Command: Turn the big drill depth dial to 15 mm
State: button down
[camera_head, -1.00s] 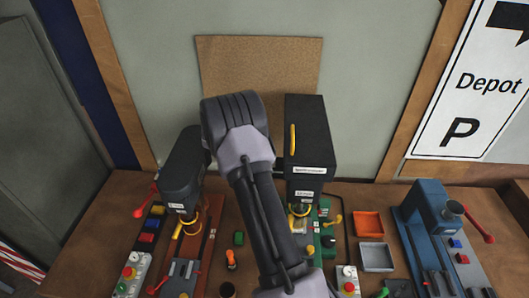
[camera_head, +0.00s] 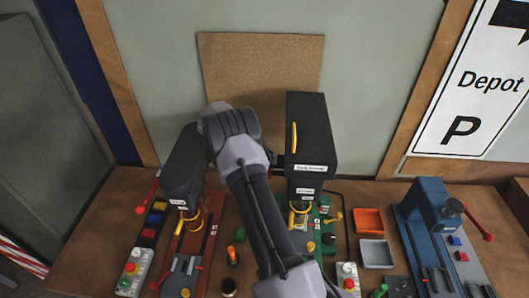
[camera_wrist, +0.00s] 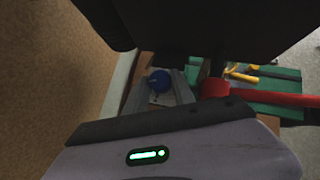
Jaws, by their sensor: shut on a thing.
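The big drill (camera_head: 310,130) is the tall black-headed machine right of my arm in the head view, with a yellow bar and white labels on its front. In the wrist view a round blue knob (camera_wrist: 160,80), which looks like the depth dial, sits between the two grey fingers of my gripper (camera_wrist: 158,88). The fingers are shut on it. Its scale and pointer cannot be read. In the head view the fingers and the dial are hidden behind my arm and the drill's left side.
A smaller black drill (camera_head: 184,165) stands close on the left. A red lever (camera_wrist: 265,96) runs close to my gripper in the wrist view. An orange tray (camera_head: 368,221), a grey tray (camera_head: 376,254) and a blue machine (camera_head: 430,208) stand to the right. A brown board (camera_head: 262,65) is behind.

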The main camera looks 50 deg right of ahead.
jog(key=shift+s, duration=0.1)
jog(key=c, duration=1.3)
grip_release()
jog(key=shift+o, duration=1.2)
jog(key=shift+d, duration=0.2)
jog(key=shift+a, duration=0.1)
jog(key=b+v, duration=0.1)
jog(key=v, duration=1.6)
jog(key=shift+a, duration=0.2)
